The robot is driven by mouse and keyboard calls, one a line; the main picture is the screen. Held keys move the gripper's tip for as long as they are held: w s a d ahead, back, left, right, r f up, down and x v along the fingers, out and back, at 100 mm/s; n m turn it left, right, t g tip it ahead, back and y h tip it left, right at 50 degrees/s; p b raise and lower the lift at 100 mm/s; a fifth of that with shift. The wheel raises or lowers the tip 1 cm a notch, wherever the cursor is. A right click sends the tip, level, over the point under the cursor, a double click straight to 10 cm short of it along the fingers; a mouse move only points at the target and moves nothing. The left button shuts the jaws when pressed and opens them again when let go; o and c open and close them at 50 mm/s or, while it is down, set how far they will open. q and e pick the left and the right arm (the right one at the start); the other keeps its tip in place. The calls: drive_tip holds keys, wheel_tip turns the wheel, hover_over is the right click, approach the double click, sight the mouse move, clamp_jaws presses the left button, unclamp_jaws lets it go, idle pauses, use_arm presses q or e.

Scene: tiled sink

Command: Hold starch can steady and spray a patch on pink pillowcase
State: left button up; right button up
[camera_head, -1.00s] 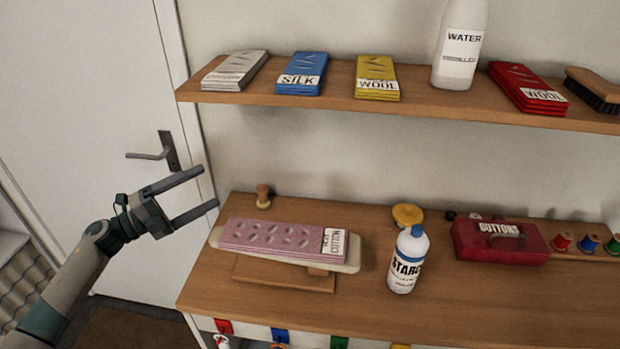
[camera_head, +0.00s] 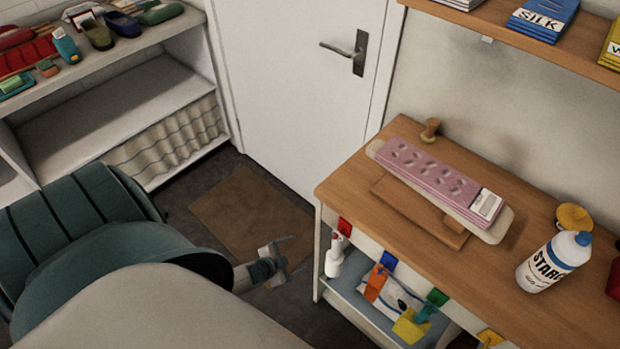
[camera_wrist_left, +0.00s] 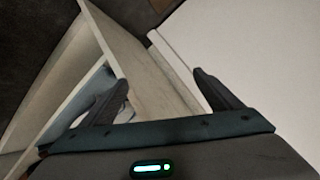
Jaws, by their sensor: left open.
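The starch can (camera_head: 554,260), a white bottle with a blue band and a "STARCH" label, stands upright on the wooden worktop in the head view. The pink pillowcase (camera_head: 430,176) lies folded on a pale padded board, with a white label at its right end. My left gripper (camera_head: 279,262) is low over the floor, left of the worktop and well apart from both. It is open and empty; its two fingers (camera_wrist_left: 165,95) also show in the left wrist view. My right gripper is not in view.
The worktop (camera_head: 500,300) has a small wooden knob (camera_head: 431,130) and a yellow round item (camera_head: 573,217). Coloured clips hang along its front edge, above a lower shelf with a white spray bottle (camera_head: 336,255). A door (camera_head: 300,90) and a mat (camera_head: 240,215) are at the left.

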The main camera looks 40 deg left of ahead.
use_arm(q)
drive_tip(key=s+d+f+n+g, duration=0.1)
drive_tip(key=s+d+f+g, duration=0.2)
drive_tip(key=s, duration=0.9)
drive_tip(key=s+d+f+n+g, duration=0.2)
drive_tip(key=s+d+f, duration=0.5)
drive_tip(key=s, duration=0.5)
drive_tip(key=s+d+f+n+g, duration=0.1)
drive_tip(key=s+d+f+g, duration=0.2)
drive_tip(key=s, duration=1)
wheel_tip(320, 180, down, 3)
drive_tip(key=shift+d+r+n+g, duration=0.2)
drive_tip(key=shift+d+n+g, duration=0.15)
drive_tip(key=shift+d, duration=0.85)
